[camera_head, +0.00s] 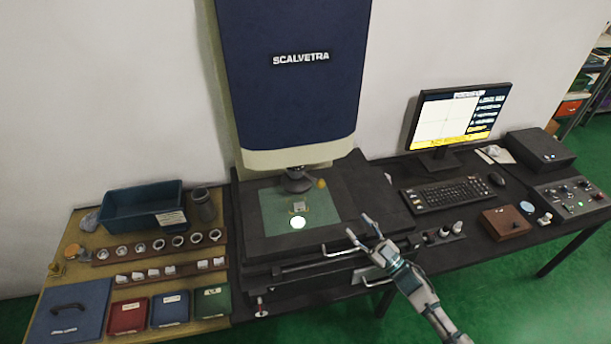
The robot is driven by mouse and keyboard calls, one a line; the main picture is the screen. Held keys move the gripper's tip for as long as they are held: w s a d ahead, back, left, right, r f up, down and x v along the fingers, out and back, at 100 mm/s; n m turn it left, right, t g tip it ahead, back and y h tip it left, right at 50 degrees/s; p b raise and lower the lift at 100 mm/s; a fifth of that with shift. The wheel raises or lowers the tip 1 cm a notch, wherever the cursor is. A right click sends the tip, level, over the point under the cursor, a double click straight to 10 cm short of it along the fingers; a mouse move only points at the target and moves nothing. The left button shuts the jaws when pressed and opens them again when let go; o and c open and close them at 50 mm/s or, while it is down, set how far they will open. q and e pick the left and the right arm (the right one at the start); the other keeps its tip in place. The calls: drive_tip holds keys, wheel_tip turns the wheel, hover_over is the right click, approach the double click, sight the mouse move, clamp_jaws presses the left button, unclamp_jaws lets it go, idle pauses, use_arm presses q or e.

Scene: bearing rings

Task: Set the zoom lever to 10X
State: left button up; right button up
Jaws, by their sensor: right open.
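The measuring machine, marked SCALVETRA (300,59), stands at the back with a tall dark blue column. Its dark lens (297,181) hangs over the stage. A small orange-yellow knob (321,183) shows just right of the lens and seems to be the zoom lever; its setting and any 10X mark are too small to read. My right gripper (359,226) is open and empty over the stage's front right part, in front of and to the right of the knob, apart from it. My left gripper is not in view.
The green stage plate (325,203) carries a small part and a bright light spot. Ring racks (160,248), a blue bin (130,212) and coloured boxes (127,317) stand left. A monitor (458,118), keyboard (447,194) and control box (572,198) stand right.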

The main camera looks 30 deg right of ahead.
sight(320, 183)
drive_tip(key=p+x, duration=0.1)
drive_tip(key=x, duration=0.7)
drive_tip(key=p+x, duration=0.1)
drive_tip(key=x, duration=0.8)
drive_tip(key=shift+w+d+r+p, duration=0.15)
drive_tip(key=shift+w+p, duration=0.15)
drive_tip(key=shift+p, duration=0.05)
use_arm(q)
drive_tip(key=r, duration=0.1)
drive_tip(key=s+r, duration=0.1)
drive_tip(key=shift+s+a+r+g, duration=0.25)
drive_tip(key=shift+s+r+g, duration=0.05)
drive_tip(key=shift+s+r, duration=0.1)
use_arm(e)
clamp_jaws()
